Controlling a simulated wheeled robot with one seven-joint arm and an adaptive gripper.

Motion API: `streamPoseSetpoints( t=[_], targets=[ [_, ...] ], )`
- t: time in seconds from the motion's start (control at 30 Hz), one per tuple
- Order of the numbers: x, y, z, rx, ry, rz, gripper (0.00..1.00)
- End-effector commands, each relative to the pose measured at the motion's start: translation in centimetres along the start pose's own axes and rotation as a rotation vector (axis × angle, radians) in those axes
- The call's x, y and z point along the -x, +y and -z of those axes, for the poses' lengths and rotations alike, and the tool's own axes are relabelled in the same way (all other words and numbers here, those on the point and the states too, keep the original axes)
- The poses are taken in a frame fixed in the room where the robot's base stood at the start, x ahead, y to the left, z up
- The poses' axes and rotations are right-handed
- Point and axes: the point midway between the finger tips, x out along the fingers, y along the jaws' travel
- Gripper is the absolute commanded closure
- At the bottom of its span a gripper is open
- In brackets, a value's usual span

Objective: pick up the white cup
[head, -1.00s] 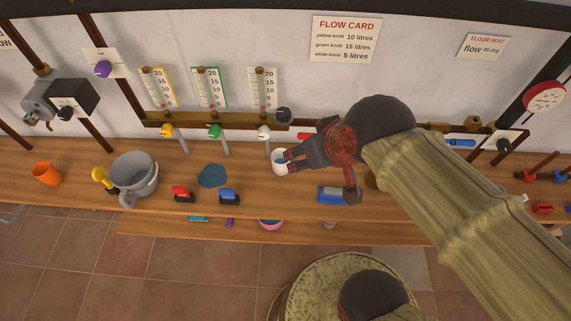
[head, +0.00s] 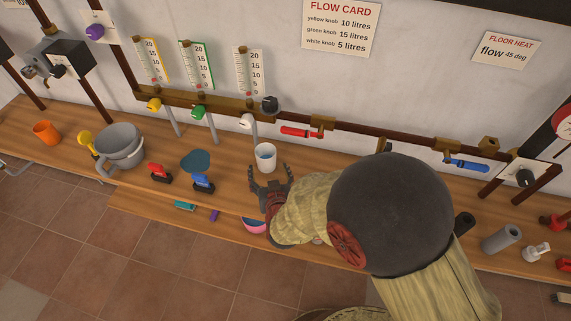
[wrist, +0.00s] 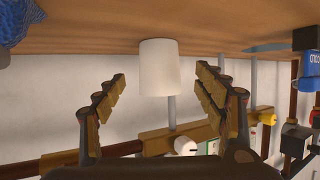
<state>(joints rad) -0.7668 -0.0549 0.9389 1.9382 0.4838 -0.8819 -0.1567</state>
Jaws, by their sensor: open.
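The white cup (head: 265,157) stands upright on the wooden bench, below the white knob, and bluish contents or interior show at its top. My gripper (head: 270,172) is open just in front of the cup, on the near side, with its fingers pointing toward it. In the wrist view the picture is upside down; the cup (wrist: 160,67) appears centred ahead between the open fingers of my gripper (wrist: 162,82). The cup looks beyond the fingertips, and nothing is held.
The bench (head: 225,180) also holds a blue-handled item (head: 203,183), a red-handled item (head: 160,172), a grey pot (head: 119,145) and an orange cup (head: 46,132). The white knob (head: 247,121) and its pipe are close behind the cup. A red lever (head: 298,132) is to the right.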

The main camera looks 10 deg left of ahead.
Motion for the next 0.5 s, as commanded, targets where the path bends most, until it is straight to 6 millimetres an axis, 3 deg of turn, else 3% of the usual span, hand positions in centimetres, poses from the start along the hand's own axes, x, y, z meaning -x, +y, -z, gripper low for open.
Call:
streamPoseSetpoints(
  t=[0.37,0.5],
  targets=[
    [-3.6,0.0,-0.2,0.002,0.008,-0.002,0.3],
    [-5.8,0.1,-0.3,0.001,0.008,-0.003,0.3]
  ],
)
